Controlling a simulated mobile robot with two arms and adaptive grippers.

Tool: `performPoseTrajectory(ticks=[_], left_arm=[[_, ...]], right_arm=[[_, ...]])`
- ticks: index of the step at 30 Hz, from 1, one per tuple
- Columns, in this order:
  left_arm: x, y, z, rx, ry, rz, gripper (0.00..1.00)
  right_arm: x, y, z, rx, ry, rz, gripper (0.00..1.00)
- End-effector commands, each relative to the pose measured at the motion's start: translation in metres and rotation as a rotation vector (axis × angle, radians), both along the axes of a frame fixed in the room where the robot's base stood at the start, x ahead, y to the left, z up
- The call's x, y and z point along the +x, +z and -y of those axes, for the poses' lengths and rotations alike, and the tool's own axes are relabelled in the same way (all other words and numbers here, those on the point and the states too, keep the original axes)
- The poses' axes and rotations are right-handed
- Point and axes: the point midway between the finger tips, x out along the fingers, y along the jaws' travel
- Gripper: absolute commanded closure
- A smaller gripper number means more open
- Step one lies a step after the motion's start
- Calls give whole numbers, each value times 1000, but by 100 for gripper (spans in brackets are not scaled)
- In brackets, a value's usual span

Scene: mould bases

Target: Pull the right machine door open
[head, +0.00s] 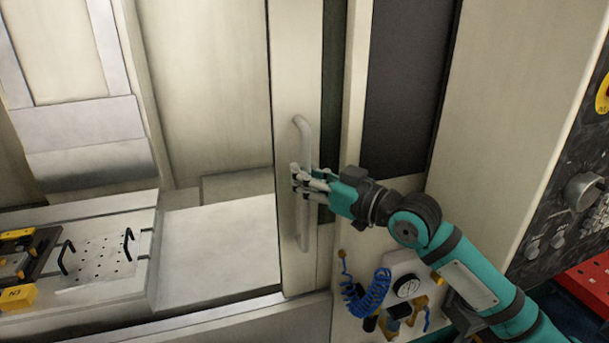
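The right machine door (292,80) is a tall pale panel in the middle of the head view. Its long vertical bar handle (304,226) stands out from the panel. My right gripper (302,178) reaches in from the right and is at about mid-height of the handle. Its fingers lie around the bar and appear shut on it, hiding a short stretch of it. To the left of the door the machine's interior is open to view. My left gripper is not in view.
Inside the machine at left, a slotted table (130,215) carries a plate with black handles (97,262) and a yellow-marked block (18,297). Below my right arm are a gauge (407,287) and a blue coiled hose (366,305). A control panel (570,215) stands at right.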

Motion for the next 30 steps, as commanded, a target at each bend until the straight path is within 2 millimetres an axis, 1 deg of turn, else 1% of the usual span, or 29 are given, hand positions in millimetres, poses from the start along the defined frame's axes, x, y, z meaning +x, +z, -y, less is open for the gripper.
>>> performPoseTrajectory(ticks=[1,12,14,21,22,30], left_arm=[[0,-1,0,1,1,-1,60],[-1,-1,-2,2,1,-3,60],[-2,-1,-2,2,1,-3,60],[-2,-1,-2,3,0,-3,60],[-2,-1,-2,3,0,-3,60],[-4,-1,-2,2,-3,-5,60]], right_arm=[[-2,-9,-2,-10,7,-17,100],[-3,-9,-3,-8,8,-17,100],[-3,-9,-3,-8,8,-17,93],[-2,-5,-2,-5,6,-10,61],[-2,-5,-2,-4,5,-9,60],[-2,-3,0,-3,3,-6,60]])
